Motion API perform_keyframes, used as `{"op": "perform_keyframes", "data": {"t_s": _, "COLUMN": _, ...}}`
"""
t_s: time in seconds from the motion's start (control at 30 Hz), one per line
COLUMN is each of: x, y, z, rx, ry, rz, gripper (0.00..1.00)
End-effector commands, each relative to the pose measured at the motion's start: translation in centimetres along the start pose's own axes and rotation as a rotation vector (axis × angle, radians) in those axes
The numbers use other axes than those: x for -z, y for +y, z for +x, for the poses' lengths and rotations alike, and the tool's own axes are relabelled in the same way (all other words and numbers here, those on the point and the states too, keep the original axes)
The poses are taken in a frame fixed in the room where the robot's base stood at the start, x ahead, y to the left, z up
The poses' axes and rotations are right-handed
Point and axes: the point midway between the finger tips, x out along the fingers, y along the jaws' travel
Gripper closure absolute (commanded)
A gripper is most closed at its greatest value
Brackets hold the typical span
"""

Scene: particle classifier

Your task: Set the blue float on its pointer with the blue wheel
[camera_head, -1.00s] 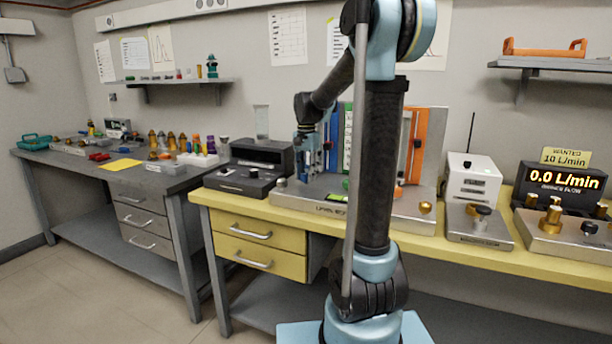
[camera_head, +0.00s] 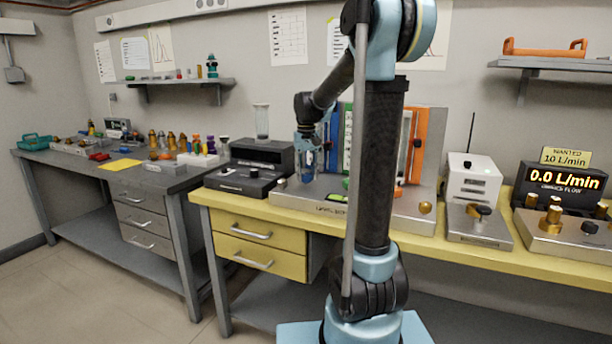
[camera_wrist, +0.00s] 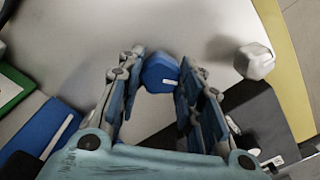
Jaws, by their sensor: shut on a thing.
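My gripper (camera_wrist: 161,75) is shut on the blue wheel (camera_wrist: 159,70), a faceted knob between its fingertips. In the head view my gripper (camera_head: 309,170) points down at the left end of the level rig's metal base (camera_head: 291,194). The wheel is hard to make out there. A blue panel (camera_head: 334,132) stands upright just behind and right of my gripper.
Green and orange panels (camera_head: 418,140) stand right of the blue one, partly behind my arm. A dark instrument box (camera_head: 262,155) stands close to the left. A pale faceted knob (camera_wrist: 254,61) sits right of the wheel. The flow display (camera_head: 562,181) reads 0.0 L/min.

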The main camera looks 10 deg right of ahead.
Motion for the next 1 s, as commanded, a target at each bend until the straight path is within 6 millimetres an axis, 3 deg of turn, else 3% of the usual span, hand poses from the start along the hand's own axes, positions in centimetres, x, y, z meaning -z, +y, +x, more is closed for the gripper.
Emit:
{"op": "perform_keyframes", "data": {"t_s": 0.77, "x": 0.28, "y": 0.04, "z": -0.11, "rx": -0.001, "ry": 0.005, "rz": -0.104, "gripper": 0.91}}
{"op": "perform_keyframes", "data": {"t_s": 0.8, "x": 0.28, "y": 0.04, "z": -0.12, "rx": -0.001, "ry": 0.005, "rz": -0.104, "gripper": 0.62}}
{"op": "perform_keyframes", "data": {"t_s": 0.87, "x": 0.26, "y": 0.04, "z": -0.11, "rx": -0.001, "ry": 0.004, "rz": -0.104, "gripper": 0.49}}
{"op": "perform_keyframes", "data": {"t_s": 1.0, "x": 0.16, "y": 0.03, "z": -0.07, "rx": -0.001, "ry": 0.003, "rz": -0.104, "gripper": 0.46}}
